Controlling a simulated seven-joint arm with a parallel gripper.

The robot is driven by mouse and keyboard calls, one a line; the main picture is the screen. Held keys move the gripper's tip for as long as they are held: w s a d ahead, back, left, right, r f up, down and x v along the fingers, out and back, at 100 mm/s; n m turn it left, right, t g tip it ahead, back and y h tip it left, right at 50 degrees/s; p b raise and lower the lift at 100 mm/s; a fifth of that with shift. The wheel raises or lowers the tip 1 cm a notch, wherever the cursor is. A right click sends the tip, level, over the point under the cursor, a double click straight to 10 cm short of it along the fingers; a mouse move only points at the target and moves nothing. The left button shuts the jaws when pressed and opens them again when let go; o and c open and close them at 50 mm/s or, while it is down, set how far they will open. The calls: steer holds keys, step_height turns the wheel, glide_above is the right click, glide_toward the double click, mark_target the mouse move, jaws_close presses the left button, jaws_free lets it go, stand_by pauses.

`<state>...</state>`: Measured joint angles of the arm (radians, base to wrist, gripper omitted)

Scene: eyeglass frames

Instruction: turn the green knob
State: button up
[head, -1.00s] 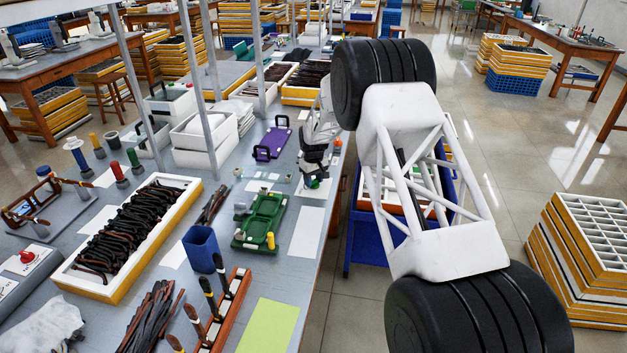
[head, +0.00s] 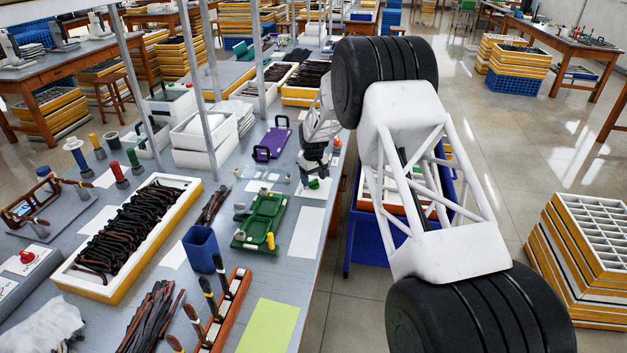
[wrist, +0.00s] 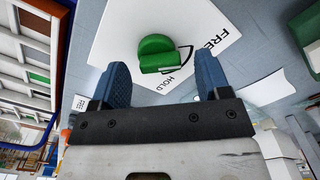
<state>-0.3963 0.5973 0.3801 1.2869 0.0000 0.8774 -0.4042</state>
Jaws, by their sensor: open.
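The green knob (wrist: 155,47) sits on a white card or plate (wrist: 115,40) printed with FREE and HOLD. A thin dark line shows beside the knob, near the word HOLD. In the wrist view my gripper (wrist: 163,64) is open, its two blue fingers apart on either side of the knob's near edge, with gaps on both sides. I cannot tell how far above the plate the fingertips are. In the head view the green knob (head: 314,184) shows just below my gripper (head: 311,172), near the bench's right edge; the fingers are too small there to make out.
A green tray (head: 262,215) lies on the bench to the left and in front of the knob. White sheets lie nearby.

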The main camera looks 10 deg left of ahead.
mark_target(314, 181)
steer(key=shift+r, duration=3.45)
